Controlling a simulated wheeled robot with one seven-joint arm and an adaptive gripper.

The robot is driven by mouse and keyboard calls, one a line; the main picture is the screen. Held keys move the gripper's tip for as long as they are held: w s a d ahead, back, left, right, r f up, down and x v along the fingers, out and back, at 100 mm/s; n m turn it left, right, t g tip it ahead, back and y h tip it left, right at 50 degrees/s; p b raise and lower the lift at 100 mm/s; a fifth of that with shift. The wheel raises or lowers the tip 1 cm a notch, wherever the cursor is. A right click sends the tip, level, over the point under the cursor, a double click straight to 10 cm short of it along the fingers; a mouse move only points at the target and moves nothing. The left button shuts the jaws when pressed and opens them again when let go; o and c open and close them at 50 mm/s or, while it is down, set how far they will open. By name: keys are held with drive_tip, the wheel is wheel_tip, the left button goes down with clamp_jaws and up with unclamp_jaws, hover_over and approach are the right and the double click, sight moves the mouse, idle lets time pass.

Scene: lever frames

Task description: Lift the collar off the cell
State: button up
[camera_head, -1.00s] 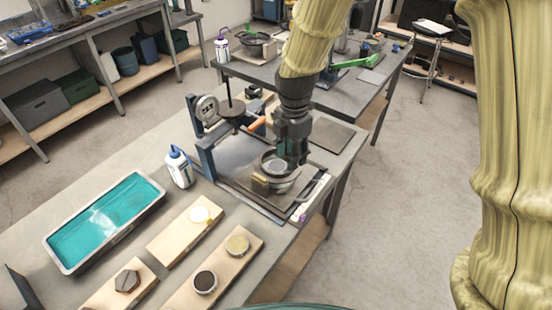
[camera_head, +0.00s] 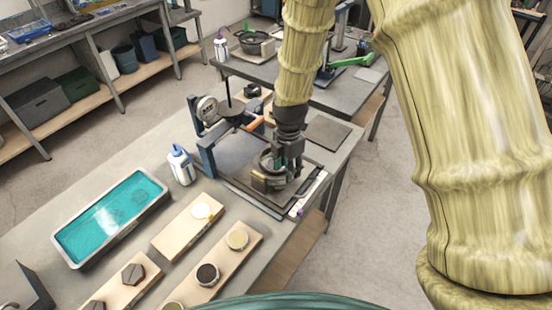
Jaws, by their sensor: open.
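The cell with its ring-shaped collar (camera_head: 262,183) stands on the dark plate of the press fixture, near the fixture's front right. It looks like a grey round body with a tan block on its near left side. Where the collar ends and the cell begins is too small to tell. My gripper (camera_head: 282,168) is open and points down at the collar from above, on its right side. The fingers overlap the collar in the picture, and I cannot tell whether they touch it. The gripper hides part of the ring's right side.
The press frame with a round gauge (camera_head: 207,108) and an orange handle (camera_head: 254,125) stands just behind left. A white bottle (camera_head: 180,165), a teal-filled tray (camera_head: 112,215) and wooden boards (camera_head: 190,226) with round pieces are to the left. A flat dark plate (camera_head: 327,132) lies behind right.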

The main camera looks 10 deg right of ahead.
drive_tip(key=shift+s, duration=0.25)
drive_tip(key=shift+w+f, duration=0.1)
clamp_jaws()
